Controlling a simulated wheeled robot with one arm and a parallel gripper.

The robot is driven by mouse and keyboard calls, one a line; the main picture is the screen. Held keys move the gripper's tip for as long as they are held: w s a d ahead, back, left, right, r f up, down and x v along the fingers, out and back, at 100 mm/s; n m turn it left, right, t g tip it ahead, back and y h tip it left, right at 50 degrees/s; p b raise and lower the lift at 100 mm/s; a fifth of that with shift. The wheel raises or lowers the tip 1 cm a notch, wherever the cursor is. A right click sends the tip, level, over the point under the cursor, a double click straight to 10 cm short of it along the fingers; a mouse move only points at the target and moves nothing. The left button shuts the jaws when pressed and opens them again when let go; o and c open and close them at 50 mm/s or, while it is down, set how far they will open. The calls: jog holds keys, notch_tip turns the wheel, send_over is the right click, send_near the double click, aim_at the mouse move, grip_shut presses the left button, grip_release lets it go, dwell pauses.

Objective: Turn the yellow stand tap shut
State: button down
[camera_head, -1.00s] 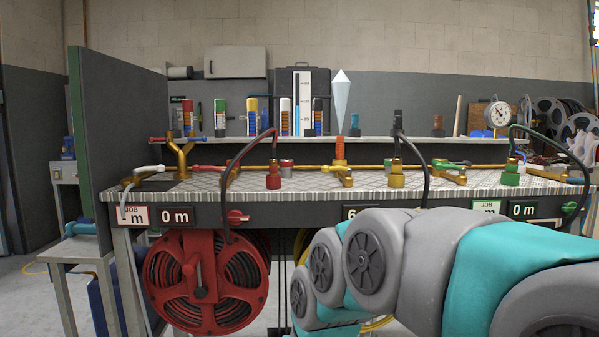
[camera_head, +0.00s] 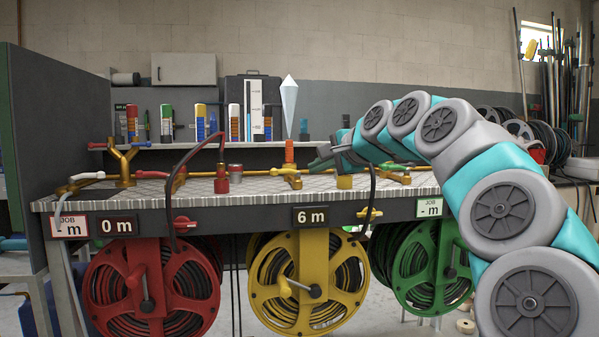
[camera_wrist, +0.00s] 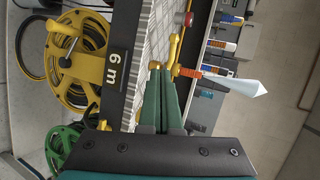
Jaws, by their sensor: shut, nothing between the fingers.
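The yellow stand tap (camera_head: 285,174) sits on the bench top, a yellow lever on a brass body below an orange cylinder. It also shows just beyond my fingertips in the wrist view (camera_wrist: 173,50). My gripper (camera_head: 314,162) is shut and empty, right of the tap in the head view. Its green fingers (camera_wrist: 157,72) point at the tap's brass body in the wrist view. I cannot tell whether they touch it. The fingers partly cover the tap's near end in the wrist view.
The yellow reel (camera_head: 311,283) hangs below the 6 m display (camera_head: 311,217). A black hose from a yellow fitting (camera_head: 344,182) stands near my wrist.

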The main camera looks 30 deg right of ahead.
send_near(288, 171)
notch_tip(288, 171, down, 4)
jog(key=w+a, duration=0.2)
jog(key=w, duration=0.2)
jog(key=shift+w+a+r, duration=0.2)
jog(key=shift+w+r, duration=0.15)
jog(key=shift+w, duration=0.05)
jog(key=shift+w+a+r, duration=0.1)
jog(key=shift+w, duration=0.45)
